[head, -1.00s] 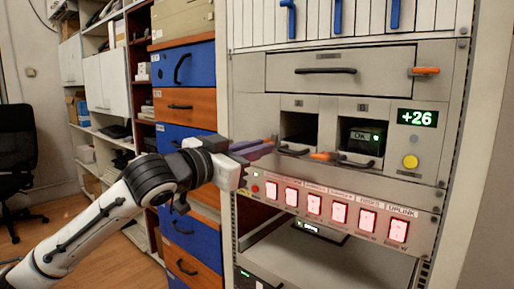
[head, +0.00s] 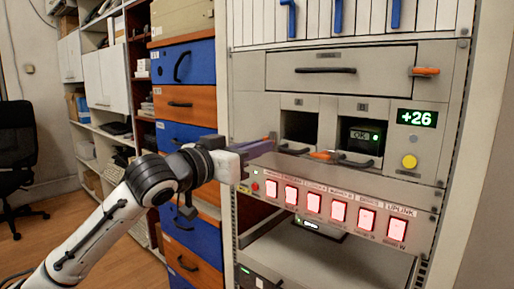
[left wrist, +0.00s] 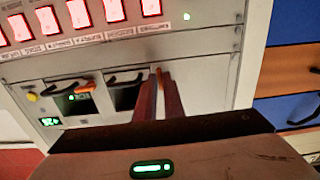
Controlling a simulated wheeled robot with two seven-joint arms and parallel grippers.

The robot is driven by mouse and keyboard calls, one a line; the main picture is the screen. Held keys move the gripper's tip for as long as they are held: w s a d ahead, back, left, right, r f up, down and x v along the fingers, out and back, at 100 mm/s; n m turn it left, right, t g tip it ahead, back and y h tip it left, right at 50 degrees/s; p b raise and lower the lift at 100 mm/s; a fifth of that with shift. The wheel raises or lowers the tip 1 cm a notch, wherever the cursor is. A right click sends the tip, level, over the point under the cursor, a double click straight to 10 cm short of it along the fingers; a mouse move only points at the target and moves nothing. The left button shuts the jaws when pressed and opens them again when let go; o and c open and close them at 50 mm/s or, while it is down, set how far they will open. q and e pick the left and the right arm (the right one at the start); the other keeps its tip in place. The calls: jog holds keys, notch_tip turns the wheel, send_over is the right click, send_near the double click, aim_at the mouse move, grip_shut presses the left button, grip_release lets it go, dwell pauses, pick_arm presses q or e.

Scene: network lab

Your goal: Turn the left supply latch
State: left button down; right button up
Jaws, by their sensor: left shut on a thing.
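My left gripper (head: 268,148) reaches in from the left to the left edge of the left supply bay (head: 299,126). Its two dark reddish fingers are shut on the orange left supply latch (left wrist: 159,76), which shows between the fingertips in the left wrist view, where the gripper (left wrist: 160,90) points at the panel. In the head view the fingers hide most of this latch. The left bay looks dark inside, with a black handle (head: 293,150) below it. The right bay has a small screen (head: 361,137) reading OK and its own orange latch (head: 321,155). My right gripper is not in view.
A strip of lit red switches (head: 312,201) runs just below the bays. A green display (head: 417,118) reads +26 above a yellow button (head: 410,162). A closed drawer (head: 340,70) sits above. Blue and orange drawers (head: 187,66) stand left of the rack.

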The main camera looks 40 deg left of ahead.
pick_arm(q)
jog(key=c, duration=1.9)
grip_release()
jog(key=shift+o, duration=0.2)
jog(key=s+b, duration=0.2)
jog(key=s, duration=0.8)
jog(key=shift+a+b, duration=0.35)
jog(key=shift+a, duration=0.05)
jog(key=shift+s, duration=0.1)
